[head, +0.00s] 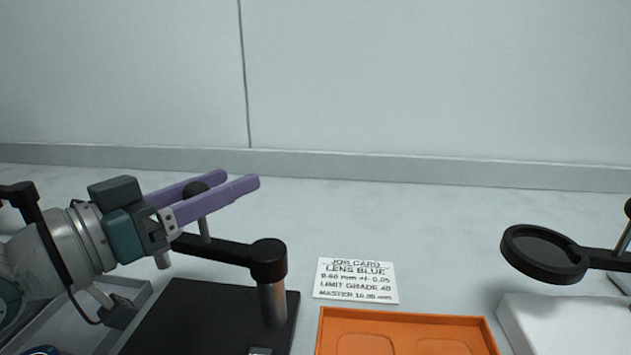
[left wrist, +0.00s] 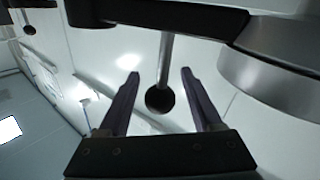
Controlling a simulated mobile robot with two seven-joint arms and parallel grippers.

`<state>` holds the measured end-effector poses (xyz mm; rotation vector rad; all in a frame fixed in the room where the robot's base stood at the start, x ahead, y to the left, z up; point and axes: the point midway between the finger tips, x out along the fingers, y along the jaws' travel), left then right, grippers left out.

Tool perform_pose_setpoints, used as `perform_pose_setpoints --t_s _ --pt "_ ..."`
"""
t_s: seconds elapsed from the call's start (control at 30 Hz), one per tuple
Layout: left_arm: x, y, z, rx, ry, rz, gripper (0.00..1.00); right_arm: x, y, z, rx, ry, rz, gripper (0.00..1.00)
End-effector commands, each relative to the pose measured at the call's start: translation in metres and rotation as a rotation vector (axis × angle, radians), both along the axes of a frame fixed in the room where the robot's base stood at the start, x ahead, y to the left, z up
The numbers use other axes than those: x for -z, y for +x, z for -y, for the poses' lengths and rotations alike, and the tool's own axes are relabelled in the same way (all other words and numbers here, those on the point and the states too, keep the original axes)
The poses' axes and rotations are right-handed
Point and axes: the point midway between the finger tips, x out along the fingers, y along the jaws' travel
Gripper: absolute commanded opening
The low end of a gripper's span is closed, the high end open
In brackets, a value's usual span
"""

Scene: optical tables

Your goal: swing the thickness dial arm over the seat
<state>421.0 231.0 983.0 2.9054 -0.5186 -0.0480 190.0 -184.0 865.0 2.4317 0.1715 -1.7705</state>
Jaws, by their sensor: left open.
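The black dial arm (head: 225,250) reaches left from the top of a metal post (head: 272,302) on a black base plate (head: 200,318). A thin stem with a black knob (head: 197,188) rises from the arm. My left gripper (head: 238,180) is open, with its purple fingers on either side of the knob. In the left wrist view the knob (left wrist: 160,100) and its stem sit between the spread fingers, with gaps on both sides. The arm (left wrist: 165,14) also shows there. I cannot make out the seat. My right gripper is not in view.
A white job card (head: 356,281) lies right of the post. An orange tray (head: 400,318) is at the front middle. A black-rimmed magnifier (head: 543,254) hangs over a white block (head: 565,325) at right. A grey tray (head: 82,325) lies below my left arm. The back of the table is clear.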

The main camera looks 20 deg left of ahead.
Motion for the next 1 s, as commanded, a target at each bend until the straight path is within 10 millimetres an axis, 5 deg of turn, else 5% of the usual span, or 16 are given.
perform_pose_setpoints --t_s 0.37,0.9,1.0 --pt "0.0002 0.0047 0.0020 0.000 0.001 -0.002 0.66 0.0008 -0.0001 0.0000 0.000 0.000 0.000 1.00" --pt "0.0002 0.0045 0.0019 0.000 0.000 -0.001 0.05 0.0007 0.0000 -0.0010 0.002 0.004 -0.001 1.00" --pt "0.0001 0.0045 0.0020 0.000 0.000 -0.001 0.00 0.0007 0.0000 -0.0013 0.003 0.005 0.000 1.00"
